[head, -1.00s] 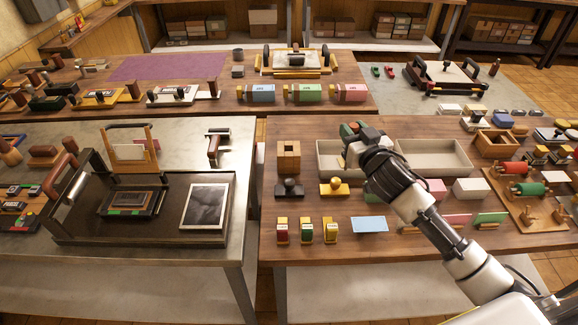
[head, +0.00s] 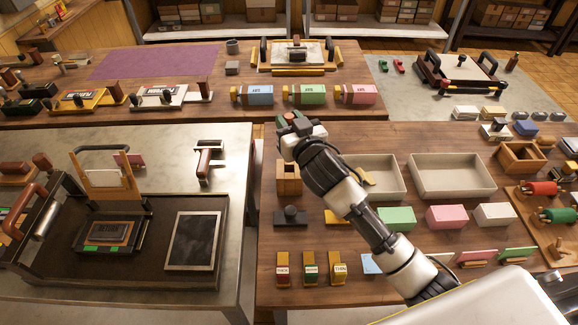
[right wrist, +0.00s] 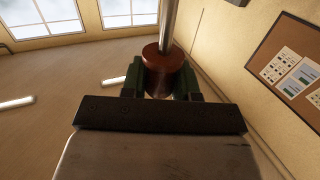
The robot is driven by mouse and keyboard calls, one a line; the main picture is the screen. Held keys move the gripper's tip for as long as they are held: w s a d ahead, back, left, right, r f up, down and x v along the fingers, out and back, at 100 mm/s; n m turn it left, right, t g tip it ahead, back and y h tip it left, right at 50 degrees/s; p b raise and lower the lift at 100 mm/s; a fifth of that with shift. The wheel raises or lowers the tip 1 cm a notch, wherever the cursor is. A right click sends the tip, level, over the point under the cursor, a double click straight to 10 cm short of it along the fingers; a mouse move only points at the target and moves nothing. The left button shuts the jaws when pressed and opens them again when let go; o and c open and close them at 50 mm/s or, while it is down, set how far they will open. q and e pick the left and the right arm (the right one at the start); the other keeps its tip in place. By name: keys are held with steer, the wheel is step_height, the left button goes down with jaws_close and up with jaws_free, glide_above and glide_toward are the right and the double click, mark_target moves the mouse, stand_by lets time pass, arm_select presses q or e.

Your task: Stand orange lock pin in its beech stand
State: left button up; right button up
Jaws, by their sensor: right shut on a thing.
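My right gripper (head: 294,122) is over the back-left part of the right wooden table. In the right wrist view its green fingers (right wrist: 161,82) are shut on a red-brown cylinder with a shiny metal rod, which I take for the orange lock pin (right wrist: 165,70). The rod runs up out of that picture. In the head view the pin is mostly hidden by the gripper. My left gripper is not in view.
Two grey trays (head: 452,192) lie right of my arm. Several labelled stamps (head: 311,268) line the front. The metal table with the press (head: 108,232) is to the left, across a gap.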

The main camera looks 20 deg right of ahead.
step_height(320, 180, down, 10)
steer(key=shift+s+r, duration=0.25)
steer(key=shift+s, duration=0.05)
steer(key=o, duration=0.9)
steer(key=shift+a, duration=0.1)
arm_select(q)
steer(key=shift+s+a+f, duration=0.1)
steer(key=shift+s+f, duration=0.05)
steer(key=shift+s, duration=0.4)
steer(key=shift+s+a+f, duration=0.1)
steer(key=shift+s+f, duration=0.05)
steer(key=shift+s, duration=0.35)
arm_select(e)
steer(key=shift+o, duration=0.2)
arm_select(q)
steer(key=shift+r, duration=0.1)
arm_select(e)
steer(key=shift+r, duration=0.15)
arm_select(q)
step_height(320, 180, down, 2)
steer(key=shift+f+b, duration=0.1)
steer(key=shift+b, duration=1.1)
arm_select(e)
steer(key=s+d, duration=0.1)
steer(key=s, duration=1.1)
steer(key=shift+d, duration=0.2)
